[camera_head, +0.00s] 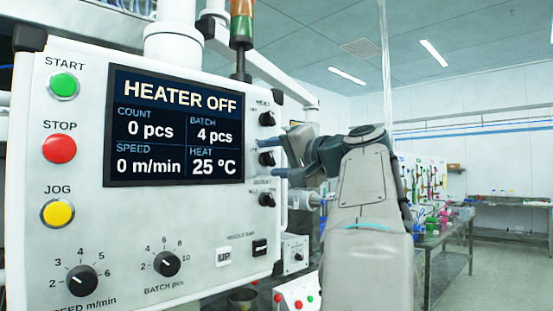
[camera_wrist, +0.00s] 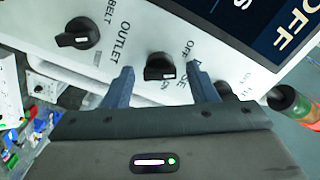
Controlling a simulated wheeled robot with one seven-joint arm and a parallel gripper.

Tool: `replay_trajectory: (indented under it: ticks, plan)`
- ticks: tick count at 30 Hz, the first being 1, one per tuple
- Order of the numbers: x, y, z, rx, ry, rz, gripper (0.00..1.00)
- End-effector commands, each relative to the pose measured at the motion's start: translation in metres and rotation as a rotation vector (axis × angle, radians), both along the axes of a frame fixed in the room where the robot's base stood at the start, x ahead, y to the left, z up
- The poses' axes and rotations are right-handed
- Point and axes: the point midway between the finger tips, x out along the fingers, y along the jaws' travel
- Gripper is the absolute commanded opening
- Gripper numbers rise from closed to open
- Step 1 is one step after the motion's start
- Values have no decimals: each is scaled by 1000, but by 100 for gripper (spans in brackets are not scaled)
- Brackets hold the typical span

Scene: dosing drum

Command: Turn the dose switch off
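The dose switch is a black rotary knob (camera_head: 266,158), the middle of three on the panel's right edge. In the wrist view the knob (camera_wrist: 160,67) has a white mark on its lower face, near ON; OFF is printed up and to its right, and the DOSE label is partly hidden by a finger. My gripper (camera_head: 267,155) reaches in from the right with one finger above and one below this knob. In the wrist view my gripper (camera_wrist: 160,70) is open, with the knob between its fingertips and gaps on both sides.
Another knob (camera_head: 267,118) is above and the outlet knob (camera_head: 267,199) below, both close to the fingers. The display (camera_head: 175,128) reads HEATER OFF. START (camera_head: 63,85), STOP (camera_head: 59,149) and JOG (camera_head: 57,213) buttons are at left. A signal lamp (camera_head: 241,30) stands above.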

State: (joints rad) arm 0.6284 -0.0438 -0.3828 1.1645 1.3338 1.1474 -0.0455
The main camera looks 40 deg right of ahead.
Motion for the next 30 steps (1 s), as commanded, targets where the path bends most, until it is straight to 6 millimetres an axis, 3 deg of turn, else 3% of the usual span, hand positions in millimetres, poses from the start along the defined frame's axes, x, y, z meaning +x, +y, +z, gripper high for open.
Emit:
replay_trajectory:
  ticks: [6,10,24,30]
  plan:
    - [-2,0,0,1,0,-1,52]
    - [-16,-2,0,1,-1,-3,52]
    - [-115,-9,1,0,-2,-3,52]
    - [-135,-11,0,0,-1,-1,52]
